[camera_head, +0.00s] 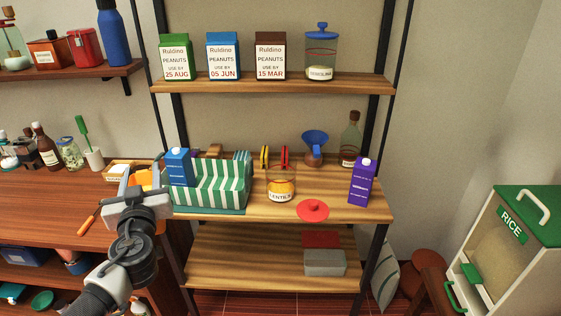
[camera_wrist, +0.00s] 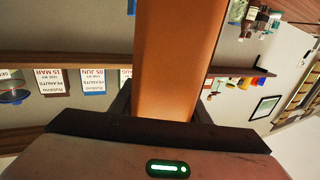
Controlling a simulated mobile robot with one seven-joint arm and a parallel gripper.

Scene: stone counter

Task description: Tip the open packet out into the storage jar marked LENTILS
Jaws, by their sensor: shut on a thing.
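My gripper (camera_head: 140,180) is at the left of the shelf unit, over the brown counter's right end, shut on an orange packet (camera_wrist: 172,60). In the head view only a small orange part of the packet shows between the fingers; its open end cannot be made out. The glass jar marked LENTILS (camera_head: 281,188) stands on the middle shelf, to the right of my gripper and apart from it. It has no lid on and holds some orange contents. A red lid (camera_head: 312,210) lies on the shelf in front of it, to the right.
A green-and-white striped holder (camera_head: 220,188) with a blue carton (camera_head: 179,168) stands between my gripper and the jar. A purple carton (camera_head: 361,182), a blue funnel (camera_head: 315,140) and a bottle (camera_head: 351,140) are to the right. Peanut cartons (camera_head: 222,58) and another jar (camera_head: 321,55) stand on the shelf above.

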